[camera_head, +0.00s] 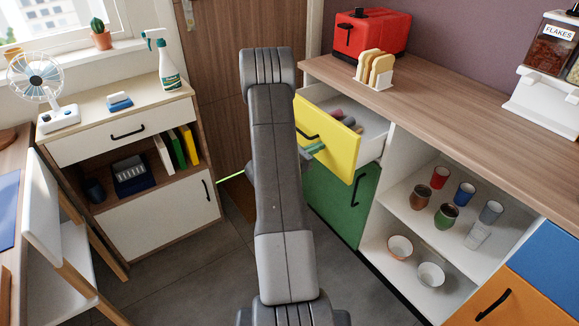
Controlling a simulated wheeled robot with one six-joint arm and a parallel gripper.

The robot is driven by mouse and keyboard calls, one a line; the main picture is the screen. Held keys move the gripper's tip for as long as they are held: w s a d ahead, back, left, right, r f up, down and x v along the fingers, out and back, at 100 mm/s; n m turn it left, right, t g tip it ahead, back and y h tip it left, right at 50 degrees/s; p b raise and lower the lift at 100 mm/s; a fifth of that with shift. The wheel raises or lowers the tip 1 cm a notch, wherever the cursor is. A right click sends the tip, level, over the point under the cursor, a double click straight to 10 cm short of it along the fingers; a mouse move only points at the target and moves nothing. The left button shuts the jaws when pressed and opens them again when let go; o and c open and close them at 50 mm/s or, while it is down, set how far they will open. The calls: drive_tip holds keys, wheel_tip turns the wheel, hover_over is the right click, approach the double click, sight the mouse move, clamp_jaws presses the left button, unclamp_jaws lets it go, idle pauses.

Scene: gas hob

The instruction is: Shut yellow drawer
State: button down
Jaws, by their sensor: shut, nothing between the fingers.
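The yellow drawer (332,143) stands pulled out of the right-hand cabinet, below the wooden worktop. Its white inside shows, with several small dark and reddish items in it. A black handle (308,132) is on its front, partly hidden by my arm. My gripper's greenish fingertips (316,148) show just past the right side of my arm, at the lower part of the yellow front. They are shut and empty. Whether they touch the front I cannot tell. The rest of my gripper is hidden behind my arm.
A green door (341,203) is below the drawer. Open shelves with cups and bowls (431,274) are to its right. A red toaster (372,33) and a toast rack (375,70) stand on the worktop (440,95). Grey floor (180,278) is clear at the lower left.

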drive_tip(key=b+x, duration=0.3)
drive_tip(key=x, duration=1.1)
drive_tip(key=shift+w+d+f+b, duration=0.1)
drive_tip(key=shift+w+d+b, duration=0.1)
drive_tip(key=shift+d+b, duration=0.1)
drive_tip(key=shift+w+r, duration=0.1)
drive_tip(key=shift+r, duration=0.15)
drive_tip(key=shift+r, duration=0.1)
